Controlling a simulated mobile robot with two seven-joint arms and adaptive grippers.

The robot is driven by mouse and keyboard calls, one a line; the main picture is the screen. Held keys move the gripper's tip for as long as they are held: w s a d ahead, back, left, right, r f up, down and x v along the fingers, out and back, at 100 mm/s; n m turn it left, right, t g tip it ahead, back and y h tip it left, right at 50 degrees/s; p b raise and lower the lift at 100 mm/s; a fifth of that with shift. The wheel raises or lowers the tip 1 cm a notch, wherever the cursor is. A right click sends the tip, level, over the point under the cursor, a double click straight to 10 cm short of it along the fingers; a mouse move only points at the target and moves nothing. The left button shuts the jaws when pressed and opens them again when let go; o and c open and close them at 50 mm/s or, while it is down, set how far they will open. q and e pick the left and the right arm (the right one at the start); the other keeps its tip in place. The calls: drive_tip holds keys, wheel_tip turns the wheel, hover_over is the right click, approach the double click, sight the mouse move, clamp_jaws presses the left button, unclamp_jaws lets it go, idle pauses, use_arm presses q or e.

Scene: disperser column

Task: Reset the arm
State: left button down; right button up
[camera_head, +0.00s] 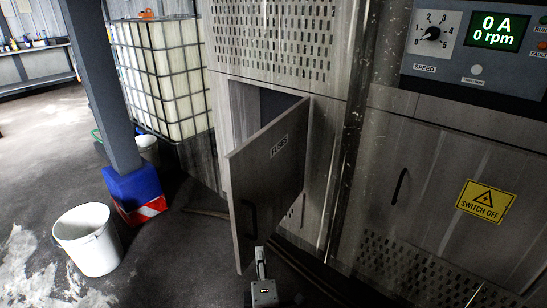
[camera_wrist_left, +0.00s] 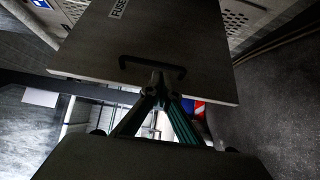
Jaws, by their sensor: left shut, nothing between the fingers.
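My left gripper (camera_head: 261,252) is at the bottom middle of the head view, by the lower edge of the fuses door (camera_head: 268,165). That grey door stands open, swung out from the cabinet, with a FUSES label and a dark handle (camera_head: 250,218). In the left wrist view the fingers (camera_wrist_left: 159,80) meet at their tips and hold nothing. The tips overlap the middle of the door's handle (camera_wrist_left: 132,60) in that picture; whether they touch it I cannot tell. My right gripper is not in view.
A control panel (camera_head: 480,45) reading 0 A and 0 rpm sits above a closed cabinet door (camera_head: 425,180) at right. A white bucket (camera_head: 88,240), a post with a blue base (camera_head: 130,185) and a caged tank (camera_head: 165,70) stand at left. The floor between has free room.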

use_arm(q)
drive_tip(key=s+a+f+m+h+p, duration=0.2)
drive_tip(key=s+m+h, duration=0.5)
drive_tip(key=s+m, duration=0.6)
drive_tip(key=s+a+f+m+g+p, duration=0.1)
drive_tip(key=s+a+f+m+g, duration=0.2)
drive_tip(key=s+a+f+m, duration=0.1)
drive_tip(key=s+a+f+m+g+y, duration=0.1)
drive_tip(key=s+a+f+m+g, duration=0.3)
drive_tip(key=s+a+m, duration=0.3)
drive_tip(key=s+a+f, duration=0.1)
drive_tip(key=s, duration=0.3)
drive_tip(key=shift+a+f+y+p, duration=0.15)
drive_tip(key=shift+f+y+p, duration=0.15)
drive_tip(key=shift+p, duration=0.1)
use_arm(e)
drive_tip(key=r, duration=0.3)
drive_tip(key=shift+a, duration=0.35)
use_arm(q)
drive_tip(key=shift+w, duration=0.1)
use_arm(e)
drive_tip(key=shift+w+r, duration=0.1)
